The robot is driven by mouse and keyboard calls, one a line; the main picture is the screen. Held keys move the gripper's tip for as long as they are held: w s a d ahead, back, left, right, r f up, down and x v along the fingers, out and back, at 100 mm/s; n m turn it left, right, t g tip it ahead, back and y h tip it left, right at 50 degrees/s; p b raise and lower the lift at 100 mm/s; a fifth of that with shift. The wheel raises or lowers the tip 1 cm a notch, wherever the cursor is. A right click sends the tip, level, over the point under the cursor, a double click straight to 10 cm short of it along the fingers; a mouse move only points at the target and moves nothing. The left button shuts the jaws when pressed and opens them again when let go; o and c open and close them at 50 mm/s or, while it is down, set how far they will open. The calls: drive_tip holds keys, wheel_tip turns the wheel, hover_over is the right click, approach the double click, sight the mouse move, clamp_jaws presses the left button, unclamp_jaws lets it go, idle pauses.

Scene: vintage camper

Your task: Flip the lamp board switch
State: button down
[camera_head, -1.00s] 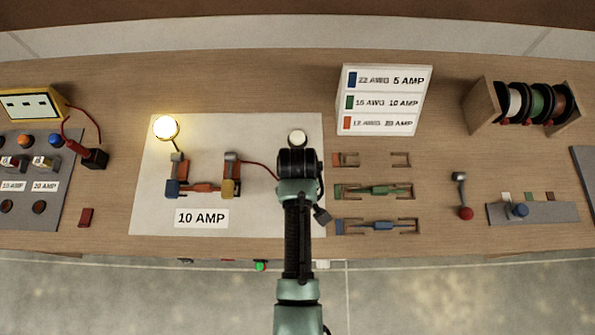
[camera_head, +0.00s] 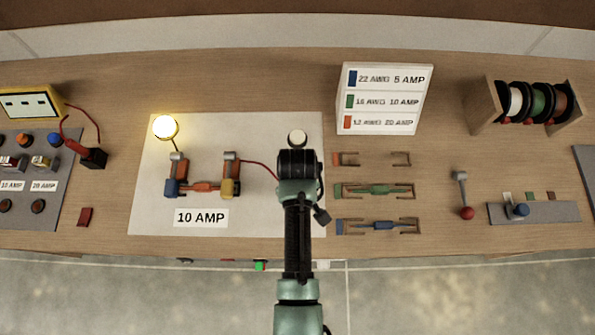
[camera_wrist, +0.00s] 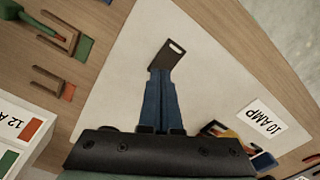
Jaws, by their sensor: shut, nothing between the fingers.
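The lamp board (camera_head: 145,215) is a white panel with a glowing lamp (camera_head: 165,127) at its upper left and a "10 AMP" label (camera_head: 201,218); the label also shows in the wrist view (camera_wrist: 264,121). An orange link (camera_head: 202,187) spans blue and yellow terminals. My gripper (camera_head: 297,165) is over the board's right part and hides what lies beneath. In the wrist view its blue fingers (camera_wrist: 160,73) are together, empty. A dark slotted plate (camera_wrist: 168,57) shows at their tips; I cannot tell whether it is the switch or whether they touch.
A round white-topped part (camera_head: 297,138) stands just behind my gripper. A red wire (camera_head: 260,169) runs from the terminals toward it. Wire slots with a green piece (camera_head: 378,190) lie to the right, before an AWG sign (camera_head: 423,105). A spool rack (camera_head: 480,108) stands far right.

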drive_tip(key=shift+f+b, duration=0.35)
drive_tip(key=shift+f, duration=0.25)
drive_tip(key=shift+r, duration=0.1)
wheel_tip(320, 180, up, 7)
drive_tip(key=p, duration=0.7)
idle(0.8)
